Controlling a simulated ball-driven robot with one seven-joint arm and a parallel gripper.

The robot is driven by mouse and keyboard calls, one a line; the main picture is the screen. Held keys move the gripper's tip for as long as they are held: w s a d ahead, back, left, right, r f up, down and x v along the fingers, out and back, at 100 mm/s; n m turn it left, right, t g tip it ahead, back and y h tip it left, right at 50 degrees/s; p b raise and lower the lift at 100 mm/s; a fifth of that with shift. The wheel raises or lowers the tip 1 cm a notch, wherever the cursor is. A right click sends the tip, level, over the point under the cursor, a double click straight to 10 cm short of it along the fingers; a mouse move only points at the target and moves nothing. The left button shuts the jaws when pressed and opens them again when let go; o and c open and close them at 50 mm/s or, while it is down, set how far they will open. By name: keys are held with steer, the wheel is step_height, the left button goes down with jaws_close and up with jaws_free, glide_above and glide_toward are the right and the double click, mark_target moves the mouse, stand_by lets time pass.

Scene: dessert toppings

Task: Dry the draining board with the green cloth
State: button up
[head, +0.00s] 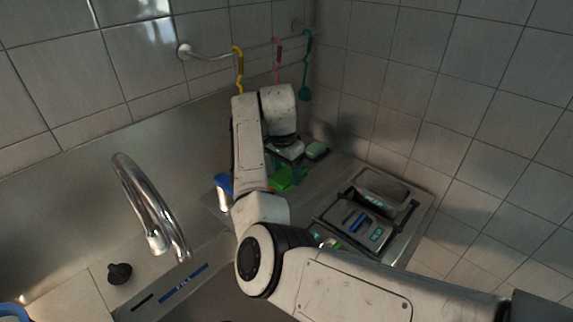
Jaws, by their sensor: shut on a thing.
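The green cloth (284,181) hangs crumpled at the end of my arm, low over the back of the draining board (329,174). My gripper (288,163) is shut on the cloth, its fingers partly hidden by my wrist and the cloth. I cannot tell whether the cloth touches the board. The board is grey metal, and my arm covers much of its left and front. No wet patches can be made out.
A dark rack (340,229) with a blue and grey item stands on the right. A blue-and-white can (223,192) stands left of my arm. The tap (146,207) arches at the left. Tools hang from a wall rail (212,57).

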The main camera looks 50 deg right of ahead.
steer(key=shift+f+b, duration=2.9)
steer(key=shift+f, duration=0.45)
